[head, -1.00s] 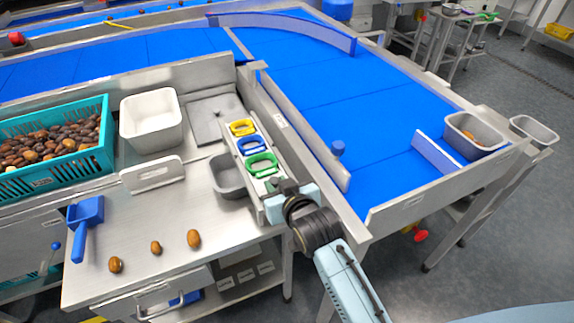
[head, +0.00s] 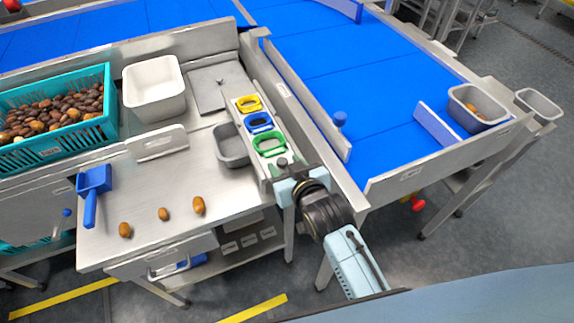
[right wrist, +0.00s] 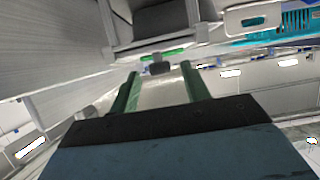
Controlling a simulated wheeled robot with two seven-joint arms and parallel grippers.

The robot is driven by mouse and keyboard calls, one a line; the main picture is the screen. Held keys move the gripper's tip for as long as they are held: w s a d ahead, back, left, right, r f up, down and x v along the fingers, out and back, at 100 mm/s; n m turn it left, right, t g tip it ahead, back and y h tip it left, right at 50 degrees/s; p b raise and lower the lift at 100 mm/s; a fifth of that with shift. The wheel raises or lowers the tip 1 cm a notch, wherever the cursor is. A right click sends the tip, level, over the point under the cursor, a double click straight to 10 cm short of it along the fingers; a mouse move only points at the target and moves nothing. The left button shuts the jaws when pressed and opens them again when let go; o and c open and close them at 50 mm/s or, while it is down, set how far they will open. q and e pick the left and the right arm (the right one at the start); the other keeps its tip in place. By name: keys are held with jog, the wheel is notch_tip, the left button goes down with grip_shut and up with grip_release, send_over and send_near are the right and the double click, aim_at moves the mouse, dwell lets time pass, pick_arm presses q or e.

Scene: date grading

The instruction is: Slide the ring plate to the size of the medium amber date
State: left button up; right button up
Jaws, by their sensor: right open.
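The ring plate (head: 291,158) is a pale strip with yellow (head: 248,104), blue (head: 258,122) and green (head: 270,145) rings, lying along a metal rail beside the blue belt. A dark knob (head: 282,163) stands at its near end; it also shows in the right wrist view (right wrist: 160,68). My right gripper (right wrist: 157,80) is open, its green fingers apart on either side of the strip, with the knob ahead between them. I cannot tell whether they touch. Three brownish dates lie on the bench: left (head: 125,230), a smaller middle one (head: 163,214), and right (head: 198,205). My left gripper is out of view.
A grey bin (head: 231,150) sits left of the strip. A white tub (head: 154,97), a teal crate (head: 60,143) of dates and a blue scoop (head: 92,190) stand further left. A metal tray (head: 477,106) is at the belt's end. The front bench is mostly clear.

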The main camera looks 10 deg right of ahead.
jog(key=shift+s, duration=0.1)
jog(key=p+v, duration=0.1)
jog(key=v, duration=1.2)
jog(key=shift+r+p, duration=0.2)
jog(key=shift+p, duration=0.2)
jog(key=s+d+f+g, duration=0.1)
jog(key=s+f+g, duration=0.15)
jog(key=f, duration=0.75)
jog(key=s+d+f+n+g, duration=0.15)
jog(key=s+f, duration=0.25)
jog(key=f, duration=0.7)
jog(key=s+f+m+g, duration=0.1)
jog(key=s+f+g, duration=0.2)
jog(key=f, duration=0.7)
jog(key=s+d+f+g+h, duration=0.1)
jog(key=s+d+f, duration=0.2)
jog(key=s+f, duration=0.2)
jog(key=s+d+f+g, duration=0.2)
jog(key=s+d+f, duration=0.2)
jog(key=s, duration=0.4)
jog(key=s+d+f+g+h, duration=0.1)
jog(key=s+d+f+g, duration=0.1)
jog(key=s+d+f, duration=0.2)
jog(key=s+f, duration=0.2)
jog(key=s, duration=0.1)
jog(key=shift+s+h, duration=0.25)
jog(key=shift+h, duration=0.05)
jog(key=shift+a, duration=0.1)
